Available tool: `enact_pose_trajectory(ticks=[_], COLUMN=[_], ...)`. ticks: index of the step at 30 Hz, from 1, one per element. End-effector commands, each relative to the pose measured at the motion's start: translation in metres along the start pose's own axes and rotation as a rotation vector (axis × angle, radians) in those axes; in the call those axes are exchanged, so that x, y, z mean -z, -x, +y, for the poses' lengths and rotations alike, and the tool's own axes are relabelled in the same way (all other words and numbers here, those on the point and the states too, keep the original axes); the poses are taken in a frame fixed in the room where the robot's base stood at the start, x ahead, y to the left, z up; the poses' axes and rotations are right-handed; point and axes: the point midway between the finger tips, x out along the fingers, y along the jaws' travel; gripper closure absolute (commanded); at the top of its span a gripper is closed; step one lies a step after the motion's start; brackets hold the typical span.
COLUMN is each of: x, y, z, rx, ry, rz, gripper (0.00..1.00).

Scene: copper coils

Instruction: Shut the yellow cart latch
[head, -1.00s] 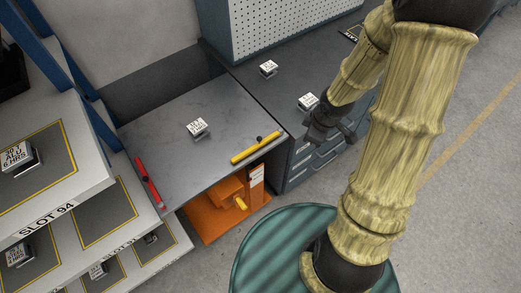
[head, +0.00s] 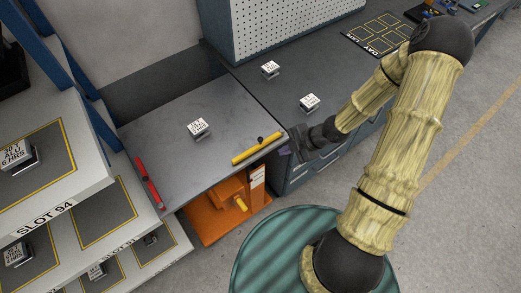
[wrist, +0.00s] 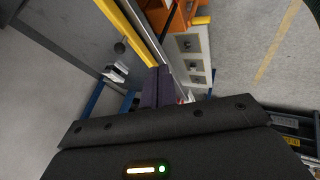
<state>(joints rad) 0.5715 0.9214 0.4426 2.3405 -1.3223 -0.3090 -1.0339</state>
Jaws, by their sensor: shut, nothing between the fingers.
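The yellow latch (head: 257,149) is a bar with a dark round knob, lying along the right front edge of the grey cart top (head: 165,130). My gripper (head: 292,145) is just right of the latch's right end, beside the cart edge, apart from the bar as far as I can see. In the wrist view the dark purple fingers (wrist: 157,75) are together and empty.
A red bar (head: 148,182) lies on the cart's left edge. A labelled block (head: 199,127) sits on the cart top. Right of the cart stands a dark drawer bench (head: 285,97) with two more blocks. An orange unit (head: 222,212) is below. A slotted shelf (head: 60,205) is at left.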

Motion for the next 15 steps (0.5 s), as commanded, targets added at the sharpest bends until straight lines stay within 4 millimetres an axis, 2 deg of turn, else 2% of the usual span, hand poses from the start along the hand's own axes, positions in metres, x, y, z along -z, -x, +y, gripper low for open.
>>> enact_pose_trajectory(ticks=[8, 15], x=[0.001, 0.002], y=[-0.036, -0.076], z=[-0.001, 0.0], rx=[0.004, 0.005], ry=[0.0, 0.003], rz=[0.003, 0.002], gripper=[1.0, 1.0])
